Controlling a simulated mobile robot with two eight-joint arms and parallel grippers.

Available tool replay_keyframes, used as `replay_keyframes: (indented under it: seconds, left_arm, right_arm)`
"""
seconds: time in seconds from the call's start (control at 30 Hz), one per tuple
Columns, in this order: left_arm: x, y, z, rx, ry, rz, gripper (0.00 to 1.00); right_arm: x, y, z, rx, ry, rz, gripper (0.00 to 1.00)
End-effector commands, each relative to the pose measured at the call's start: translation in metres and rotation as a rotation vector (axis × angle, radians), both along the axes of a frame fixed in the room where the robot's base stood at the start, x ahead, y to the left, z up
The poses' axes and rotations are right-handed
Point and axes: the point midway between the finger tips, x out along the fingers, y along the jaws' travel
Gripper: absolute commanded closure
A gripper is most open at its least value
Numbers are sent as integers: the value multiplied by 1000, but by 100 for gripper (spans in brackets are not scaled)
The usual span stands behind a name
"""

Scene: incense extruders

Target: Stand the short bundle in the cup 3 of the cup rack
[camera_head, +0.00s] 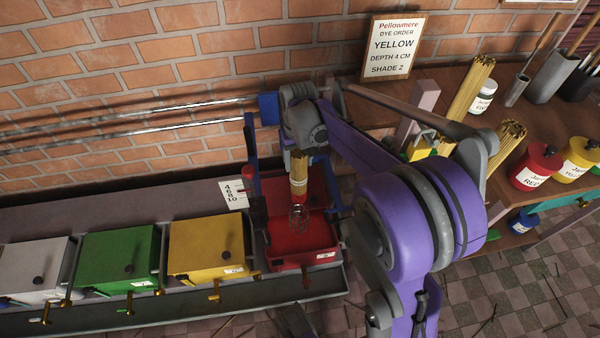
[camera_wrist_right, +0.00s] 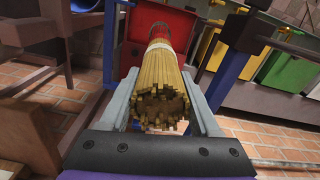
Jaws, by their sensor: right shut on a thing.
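My right gripper (camera_head: 298,148) is shut on a bundle of yellow-tan sticks (camera_head: 298,172) with a pale band around it. The bundle hangs upright over the open red dye box (camera_head: 295,240). In the right wrist view the bundle (camera_wrist_right: 165,80) lies between both fingers of the gripper (camera_wrist_right: 165,100), cut ends toward the camera and far end toward the red box. Two other stick bundles (camera_head: 469,90) (camera_head: 505,136) stand on the right bench. I cannot make out a numbered cup rack. My left gripper is not in view.
Yellow (camera_head: 207,247), green (camera_head: 118,255) and white (camera_head: 35,268) boxes line the left bench. A sign (camera_head: 393,47) reads yellow, depth 4 cm, shade 2. Red (camera_head: 536,167) and yellow (camera_head: 578,158) jars and a metal cup (camera_head: 517,90) stand on the right bench.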

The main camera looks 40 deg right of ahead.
Motion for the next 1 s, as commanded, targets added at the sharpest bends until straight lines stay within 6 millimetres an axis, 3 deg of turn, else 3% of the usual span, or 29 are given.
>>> replay_keyframes:
  seconds: [0.1, 0.3, 1.0]
  left_arm:
    - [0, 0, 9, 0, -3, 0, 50]
    - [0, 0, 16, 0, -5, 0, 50]
    - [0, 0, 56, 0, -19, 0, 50]
  right_arm:
    - [0, 0, 30, 0, -1, 0, 100]
    - [0, 0, 59, 0, 0, -1, 100]
    - [0, 0, 117, 0, 0, 0, 100]
